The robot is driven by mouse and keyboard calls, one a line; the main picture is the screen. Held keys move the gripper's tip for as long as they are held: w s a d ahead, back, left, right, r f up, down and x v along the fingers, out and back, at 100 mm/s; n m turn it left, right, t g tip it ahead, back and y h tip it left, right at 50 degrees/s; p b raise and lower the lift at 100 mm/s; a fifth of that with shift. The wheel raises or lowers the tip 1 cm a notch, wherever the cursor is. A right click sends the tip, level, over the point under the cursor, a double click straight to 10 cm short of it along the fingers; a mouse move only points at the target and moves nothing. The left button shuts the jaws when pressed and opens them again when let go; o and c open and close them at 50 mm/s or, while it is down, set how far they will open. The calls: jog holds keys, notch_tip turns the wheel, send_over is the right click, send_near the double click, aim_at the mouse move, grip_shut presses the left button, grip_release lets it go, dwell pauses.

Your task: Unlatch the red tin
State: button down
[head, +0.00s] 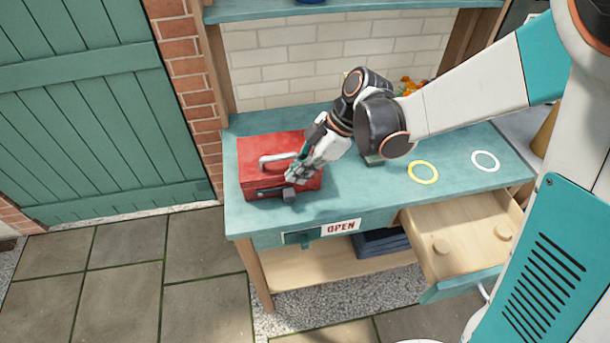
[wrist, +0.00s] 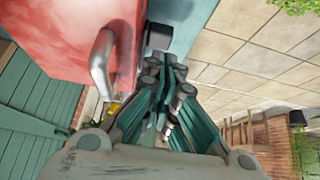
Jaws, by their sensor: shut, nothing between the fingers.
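The red tin (head: 254,151) stands on the left end of the teal bench, its lid down. A pale handle (head: 276,158) is on its top, and a dark latch (head: 269,192) is on its front face. My gripper (head: 291,183) is shut and empty at the front right of the tin, close to the latch. I cannot tell whether it touches the latch. In the wrist view the tin (wrist: 70,35) fills the upper left, with its handle (wrist: 99,65) beside my shut fingers (wrist: 172,72).
The open drawer (head: 462,232) juts out at the bench's front right. A yellow ring (head: 422,172) and a white ring (head: 485,161) mark the bench top (head: 375,190). An OPEN sign (head: 341,227) is on the front edge. The bench's middle front is clear.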

jog(key=w+d+r+p, duration=0.1)
jog(key=w+d+r, duration=0.1)
jog(key=d, duration=0.7)
jog(key=shift+p, duration=0.4)
jog(key=shift+w+d, duration=0.1)
jog(key=s+d+r+m+t+h, duration=0.6)
jog(key=s+d+r+m, duration=0.7)
jog(key=m, duration=0.7)
jog(key=shift+s+d+m+t, duration=0.15)
jog(key=shift+s+m+t, duration=0.2)
jog(key=shift+t, duration=0.95)
